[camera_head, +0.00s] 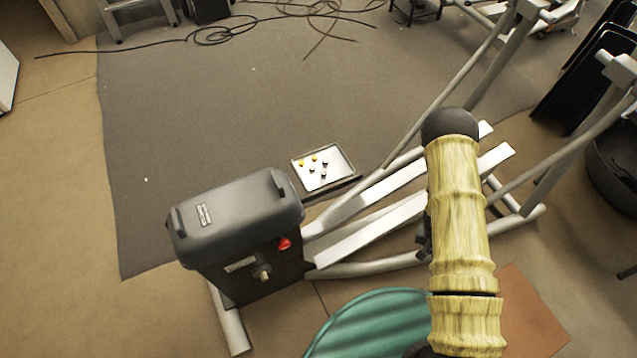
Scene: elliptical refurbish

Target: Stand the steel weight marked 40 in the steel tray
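A small pale steel-looking tray (339,164) with a dark rim lies beyond the grey motor housing, near the middle of the head view. Several tiny pieces are on it. Two are yellow (314,158), and the others are small and dark or steel-coloured (324,174). They are too small for any number to be read, so I cannot tell which is the weight marked 40. I cannot tell a second tray apart from this one. My arm, yellow and wood-textured, rises at the right of centre, apart from the tray in the picture. My gripper is not visible.
The elliptical's grey housing (235,215) with a red knob (283,243) stands left of centre. Its pale rails (370,230) and long bars run to the upper right. A green ribbed round object (370,325) is at the bottom. Cables (215,35) lie at the back. The dark mat (200,110) is mostly clear.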

